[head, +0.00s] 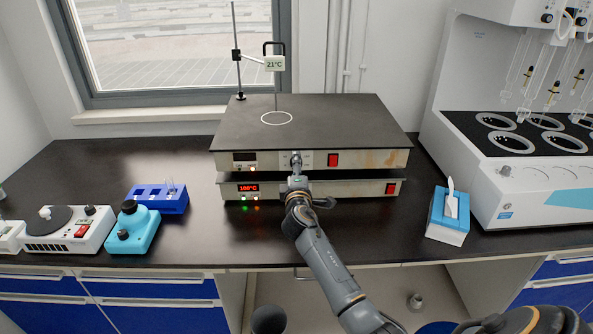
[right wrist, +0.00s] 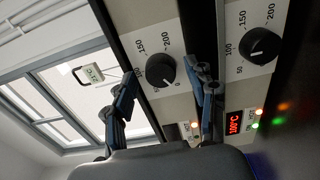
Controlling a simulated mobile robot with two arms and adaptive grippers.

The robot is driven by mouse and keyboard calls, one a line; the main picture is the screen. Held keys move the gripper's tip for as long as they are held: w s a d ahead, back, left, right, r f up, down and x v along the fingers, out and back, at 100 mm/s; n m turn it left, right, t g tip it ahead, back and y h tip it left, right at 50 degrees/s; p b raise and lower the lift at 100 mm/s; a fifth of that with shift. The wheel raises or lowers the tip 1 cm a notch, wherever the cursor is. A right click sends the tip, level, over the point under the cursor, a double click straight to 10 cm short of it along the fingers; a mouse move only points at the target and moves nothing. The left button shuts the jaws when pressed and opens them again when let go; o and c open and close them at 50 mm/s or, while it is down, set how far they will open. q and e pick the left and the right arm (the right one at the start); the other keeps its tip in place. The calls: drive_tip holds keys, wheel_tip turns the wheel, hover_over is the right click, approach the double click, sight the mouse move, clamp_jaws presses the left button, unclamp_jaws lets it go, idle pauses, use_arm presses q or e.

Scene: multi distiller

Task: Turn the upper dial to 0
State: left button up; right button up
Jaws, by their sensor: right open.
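Two hot plates are stacked on the bench. The upper dial (head: 296,158) is on the front of the upper plate (head: 350,115). In the right wrist view the upper dial (right wrist: 160,70) is a black knob on a white scale, with a small white mark low on it, seemingly near the low end. My right gripper (head: 297,182) is in front of it. In the right wrist view my right gripper (right wrist: 166,74) is open, its fingertips on either side of the upper dial; contact cannot be told. The lower dial (right wrist: 260,45) is outside the right finger. My left gripper is out of view.
The lower plate's red display (head: 248,188) reads 100°C. A thermometer (head: 274,62) on a stand reads 21°C. A tissue box (head: 448,215) stands right of the plates, a blue tube rack (head: 160,198) left.

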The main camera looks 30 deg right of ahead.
drive_tip(key=v, duration=1.2)
